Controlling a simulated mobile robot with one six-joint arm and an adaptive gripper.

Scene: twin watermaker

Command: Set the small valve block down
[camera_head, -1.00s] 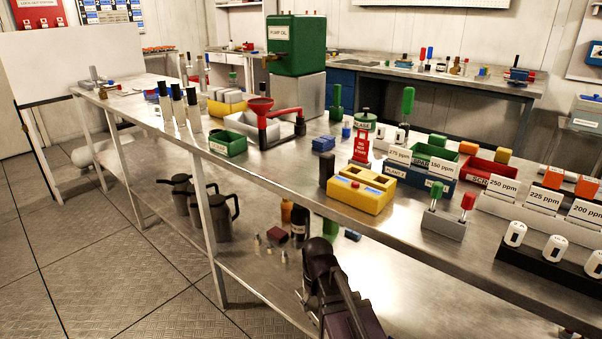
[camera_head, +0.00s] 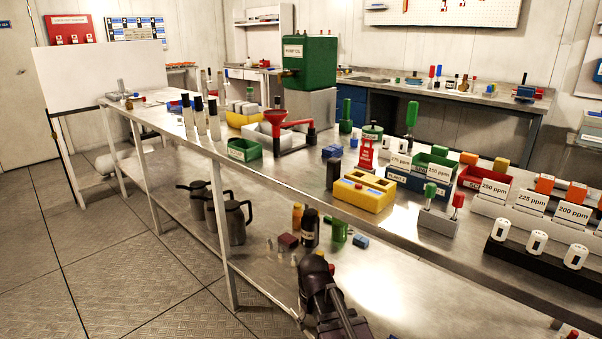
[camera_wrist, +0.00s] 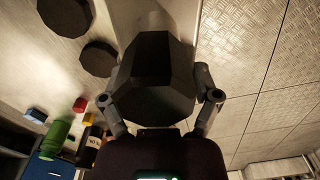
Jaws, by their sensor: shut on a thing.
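In the wrist view my gripper (camera_wrist: 160,97) has its two grey fingers on either side of a dark, faceted block (camera_wrist: 152,72), which I take to be the small valve block. The fingers are shut on it. It fills the middle of that view, and its underside is hidden. In the head view my dark arm end (camera_head: 325,295) is low at the front, beside the workbench's lower shelf (camera_head: 265,268). The fingers and the held block cannot be made out there. I cannot tell whether the block touches a surface.
The lower shelf bears dark jugs (camera_head: 237,221), bottles (camera_head: 310,228), a dark red box (camera_head: 288,241) and a blue block (camera_head: 361,241). The bench top (camera_head: 290,180) above carries a yellow block (camera_head: 362,192), bins and labelled holders. The floor (camera_head: 110,265) at left is clear.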

